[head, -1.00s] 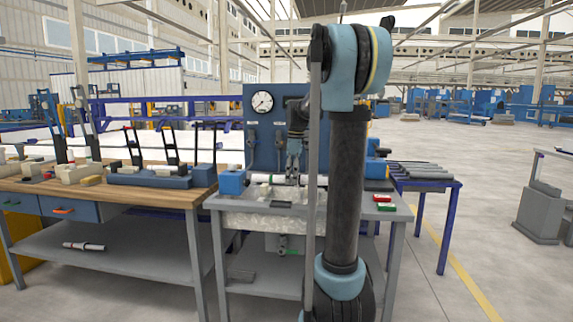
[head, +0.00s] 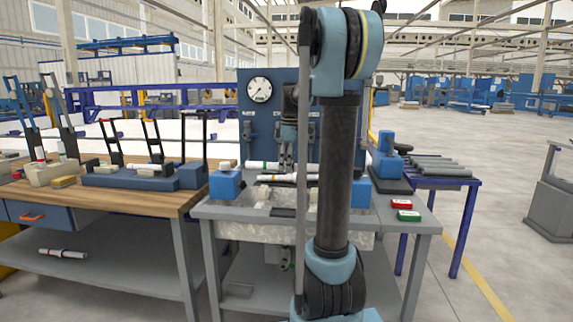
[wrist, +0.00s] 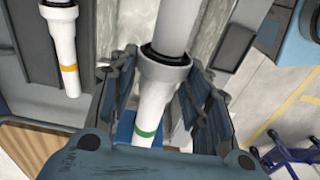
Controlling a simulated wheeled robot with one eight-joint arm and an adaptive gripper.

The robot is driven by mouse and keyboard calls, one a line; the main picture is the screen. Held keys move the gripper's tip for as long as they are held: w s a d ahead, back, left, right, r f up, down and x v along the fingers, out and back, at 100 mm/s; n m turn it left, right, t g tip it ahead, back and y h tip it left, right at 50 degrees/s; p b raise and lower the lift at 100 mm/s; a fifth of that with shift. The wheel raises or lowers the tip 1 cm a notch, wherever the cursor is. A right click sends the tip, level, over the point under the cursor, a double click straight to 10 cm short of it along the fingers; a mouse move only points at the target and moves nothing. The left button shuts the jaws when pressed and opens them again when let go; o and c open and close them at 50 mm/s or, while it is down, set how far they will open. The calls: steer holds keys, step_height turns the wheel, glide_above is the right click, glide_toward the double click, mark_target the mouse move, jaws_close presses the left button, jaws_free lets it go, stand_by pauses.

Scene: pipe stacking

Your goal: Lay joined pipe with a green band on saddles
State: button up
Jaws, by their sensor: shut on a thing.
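My gripper (wrist: 150,110) is shut around a joined pipe (wrist: 172,75). This pipe has a white collar, a thicker grey-white length and a green band near its end. In the head view my gripper (head: 286,166) is partly behind my arm. A second white pipe, with an orange band (wrist: 69,68), lies to the left in the wrist view, apart from the held one. A similar white pipe (head: 283,178) lies in front of the held one in the head view. I cannot clearly tell which supports are saddles.
A blue panel with a gauge (head: 259,90) stands behind the grey bench (head: 225,211). Red (head: 400,204) and green (head: 409,216) boxes lie at its right. A wooden bench (head: 120,208) with blue-grey fixtures is at left. Grey pipes (head: 440,166) rest on a rack at right.

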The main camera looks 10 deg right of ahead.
steer(key=shift+d, duration=0.1)
stand_by(0.3)
step_height(320, 180, down, 8)
stand_by(0.8)
steer(key=shift+s+f, duration=0.1)
steer(key=shift+f, duration=0.1)
stand_by(0.6)
steer(key=o, duration=1.2)
steer(key=shift+r, duration=0.1)
